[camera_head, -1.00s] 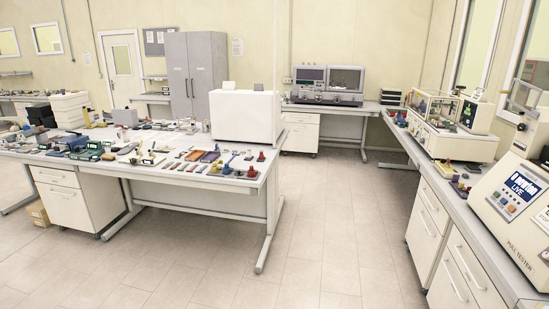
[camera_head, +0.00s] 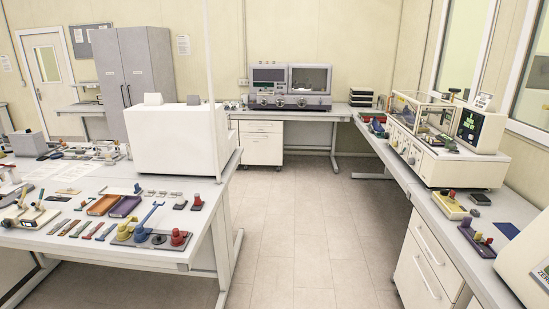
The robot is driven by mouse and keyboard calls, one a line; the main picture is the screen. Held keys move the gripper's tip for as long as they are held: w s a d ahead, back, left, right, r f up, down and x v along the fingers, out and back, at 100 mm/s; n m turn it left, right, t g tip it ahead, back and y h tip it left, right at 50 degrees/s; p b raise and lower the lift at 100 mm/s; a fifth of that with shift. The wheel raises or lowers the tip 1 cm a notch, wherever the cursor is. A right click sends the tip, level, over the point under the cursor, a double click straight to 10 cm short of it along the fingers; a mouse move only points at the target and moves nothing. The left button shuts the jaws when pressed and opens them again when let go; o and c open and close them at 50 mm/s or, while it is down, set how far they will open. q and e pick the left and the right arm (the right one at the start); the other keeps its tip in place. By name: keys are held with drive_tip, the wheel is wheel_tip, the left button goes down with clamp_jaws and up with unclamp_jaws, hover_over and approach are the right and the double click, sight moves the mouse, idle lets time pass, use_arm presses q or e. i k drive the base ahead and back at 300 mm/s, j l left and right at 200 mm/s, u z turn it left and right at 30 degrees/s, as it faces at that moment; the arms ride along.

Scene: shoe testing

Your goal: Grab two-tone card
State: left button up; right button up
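I cannot make out for sure which item is the two-tone card. On the left table, an orange-brown flat piece (camera_head: 103,205) and a purple flat piece (camera_head: 125,207) lie side by side among small tools. On the right bench, a dark blue flat piece (camera_head: 508,230) lies near the machine at the right edge. Neither of my grippers shows in this view.
The left table (camera_head: 90,255) carries several small tools and a large white box (camera_head: 175,140). The right bench holds a white instrument with a clear cover (camera_head: 420,108). A back table bears a grey machine (camera_head: 290,85). The floor aisle (camera_head: 290,230) between is clear.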

sight(191, 100)
drive_tip(key=i+z, duration=0.15)
drive_tip(key=i, duration=0.95)
drive_tip(key=i+z, duration=0.15)
drive_tip(key=i, duration=0.95)
